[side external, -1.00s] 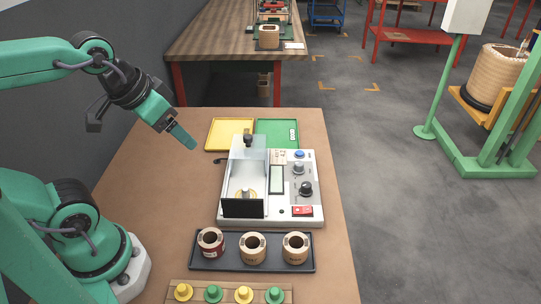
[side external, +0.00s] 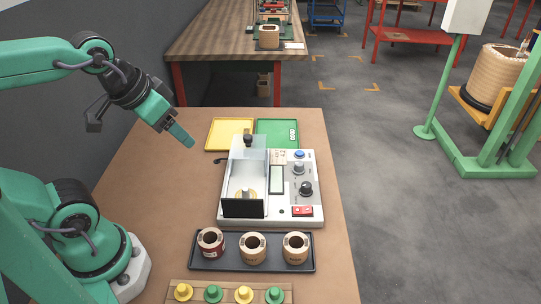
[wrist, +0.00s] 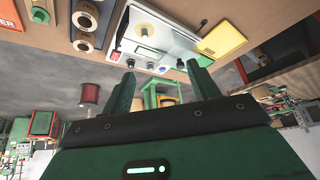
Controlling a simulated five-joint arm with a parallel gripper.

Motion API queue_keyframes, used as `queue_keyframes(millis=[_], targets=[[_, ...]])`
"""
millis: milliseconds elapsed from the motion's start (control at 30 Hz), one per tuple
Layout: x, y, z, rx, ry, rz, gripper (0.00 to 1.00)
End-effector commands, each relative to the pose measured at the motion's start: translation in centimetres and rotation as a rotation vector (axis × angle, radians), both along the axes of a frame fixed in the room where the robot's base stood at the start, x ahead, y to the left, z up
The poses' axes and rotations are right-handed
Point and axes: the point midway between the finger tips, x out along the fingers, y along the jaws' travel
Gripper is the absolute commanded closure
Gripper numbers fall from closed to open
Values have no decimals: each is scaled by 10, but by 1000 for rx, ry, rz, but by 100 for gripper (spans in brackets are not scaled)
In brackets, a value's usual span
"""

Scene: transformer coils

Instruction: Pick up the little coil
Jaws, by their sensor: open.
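Three small coils stand upright in a row on a black tray (side external: 250,266) at the front of the table. My gripper (side external: 188,141) is up in the air, back and left of the tester, well away from the coils. In the wrist view my gripper (wrist: 160,82) has its two green fingers apart with nothing between them. Coils on the tray (wrist: 88,16) show at the upper left there.
A white tester (side external: 305,188) with a clear cover and black front panel stands mid-table. Behind it lie a yellow tray (side external: 228,134) and a green tray (side external: 275,134). A wooden rack (side external: 229,294) with yellow and green knobs lies in front of the coils.

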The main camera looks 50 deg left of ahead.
Motion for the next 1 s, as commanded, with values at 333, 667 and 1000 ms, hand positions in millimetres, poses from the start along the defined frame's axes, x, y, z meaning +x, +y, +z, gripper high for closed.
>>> queue_keyframes(millis=[333, 667, 1000], targets=[[1, 0, 0, -1, 2, 0, 43], [20, -17, -4, -21, 57, -25, 43], [61, -62, -22, -46, 176, -65, 43]])
